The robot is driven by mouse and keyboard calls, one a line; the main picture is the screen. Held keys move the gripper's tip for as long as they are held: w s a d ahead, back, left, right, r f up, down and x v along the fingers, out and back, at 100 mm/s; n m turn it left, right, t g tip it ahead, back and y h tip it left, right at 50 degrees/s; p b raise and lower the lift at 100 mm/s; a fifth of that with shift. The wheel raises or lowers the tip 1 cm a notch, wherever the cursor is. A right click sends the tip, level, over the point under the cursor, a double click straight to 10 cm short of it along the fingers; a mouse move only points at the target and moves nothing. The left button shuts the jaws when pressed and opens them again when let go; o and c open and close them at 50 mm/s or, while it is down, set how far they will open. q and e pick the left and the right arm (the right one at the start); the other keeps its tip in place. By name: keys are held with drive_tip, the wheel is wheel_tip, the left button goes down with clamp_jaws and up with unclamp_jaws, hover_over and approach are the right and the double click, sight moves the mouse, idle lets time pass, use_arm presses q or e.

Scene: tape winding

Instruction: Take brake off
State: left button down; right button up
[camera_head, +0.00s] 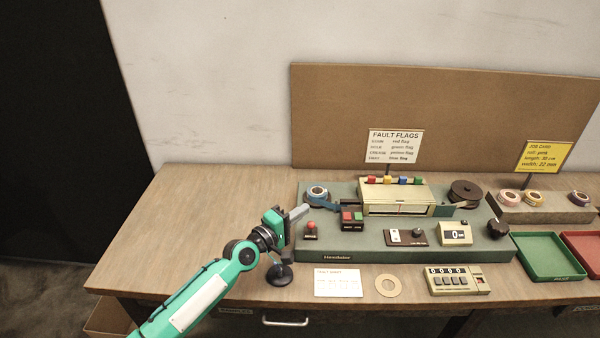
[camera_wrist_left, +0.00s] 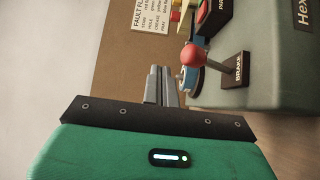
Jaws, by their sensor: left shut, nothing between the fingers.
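The brake lever has a red ball knob (camera_head: 310,225) on a small dark base at the left front of the grey-green machine (camera_head: 450,258). In the left wrist view the red knob (camera_wrist_left: 193,54) stands out from its black base, which is labelled BRAKE (camera_wrist_left: 238,68). My left gripper (camera_head: 304,210) is shut and empty, just behind and above the knob in the head view. In the left wrist view its closed fingers (camera_wrist_left: 162,84) point past the knob, to its left, with no clear contact. My right gripper is not in view.
A tape roll (camera_head: 317,191) and a box with red and green buttons (camera_head: 352,218) are close to the left gripper. A dark round-based object (camera_head: 280,275) stands below it.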

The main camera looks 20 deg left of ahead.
use_arm(q)
wheel_tip(320, 180, up, 18)
drive_tip(key=p, duration=0.2)
drive_tip(key=shift+f, duration=0.1)
idle(0.3)
